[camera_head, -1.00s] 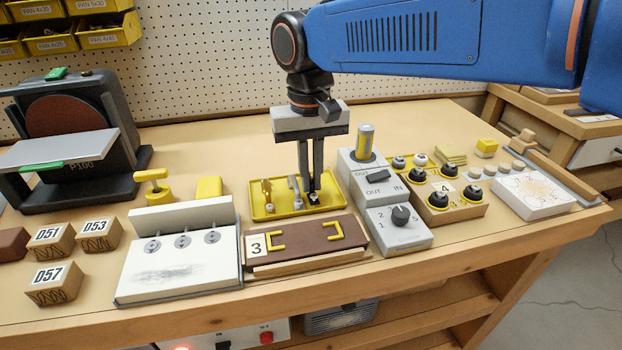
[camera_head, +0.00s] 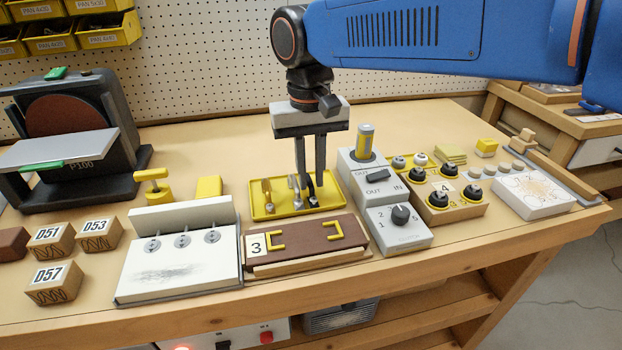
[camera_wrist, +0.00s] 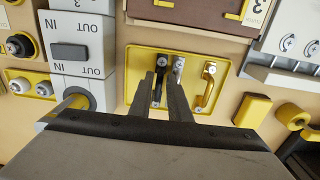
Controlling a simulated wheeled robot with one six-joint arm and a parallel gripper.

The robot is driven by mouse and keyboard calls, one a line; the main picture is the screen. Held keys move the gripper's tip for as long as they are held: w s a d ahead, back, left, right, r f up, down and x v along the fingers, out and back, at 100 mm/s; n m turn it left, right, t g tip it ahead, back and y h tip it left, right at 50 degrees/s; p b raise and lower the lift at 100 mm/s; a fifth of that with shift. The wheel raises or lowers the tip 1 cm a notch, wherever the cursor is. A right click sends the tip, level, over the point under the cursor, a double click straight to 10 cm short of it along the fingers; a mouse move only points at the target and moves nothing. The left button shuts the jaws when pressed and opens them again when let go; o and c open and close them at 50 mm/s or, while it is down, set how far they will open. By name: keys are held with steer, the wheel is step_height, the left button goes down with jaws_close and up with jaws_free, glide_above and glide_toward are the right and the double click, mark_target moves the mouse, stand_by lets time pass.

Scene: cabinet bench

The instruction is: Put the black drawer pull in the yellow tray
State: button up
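The yellow tray (camera_head: 262,214) lies flat on the bench behind the brown drawer front. In the wrist view the tray (camera_wrist: 226,70) is below my gripper. The black drawer pull (camera_head: 313,194) is in the tray at its right side, and shows in the wrist view (camera_wrist: 159,84) between my fingers. A chrome pull (camera_wrist: 178,65) and a brass-coloured pull (camera_wrist: 207,84) are beside it in the tray. My gripper (camera_head: 310,183) points down into the tray with its fingers apart around the black pull. The fingers partly hide the black and chrome pulls.
The brown drawer front (camera_head: 305,243) with yellow pulls is in front of the tray. A grey switch box (camera_head: 386,196) stands close on the right. Bare bench lies behind the tray.

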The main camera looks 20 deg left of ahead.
mark_target(310, 186)
step_height(310, 186, up, 11)
steer(key=shift+f, duration=0.2)
steer(key=d+f+m, duration=0.1)
steer(key=d, duration=0.7)
steer(key=w+d+f+m+t, duration=0.1)
steer(key=d+f, duration=0.1)
steer(key=d, duration=0.7)
steer(key=w+d+f+y, duration=0.1)
steer(key=d+f, duration=0.1)
steer(key=d, duration=0.6)
steer(key=shift+w+d+f+m+t, duration=0.1)
steer(key=shift+w+d+m+t, duration=0.1)
steer(key=shift+d+m+t, duration=0.2)
steer(key=s+d+f+m+t, duration=0.1)
steer(key=s+d+f, duration=0.5)
steer(key=d+f, duration=0.2)
steer(key=s+d+f+m+t, duration=0.2)
steer(key=s+d+f, duration=0.4)
steer(key=d, duration=0.6)
step_height(310, 186, down, 2)
steer(key=shift+s+h, duration=0.15)
steer(key=shift+h, duration=0.25)
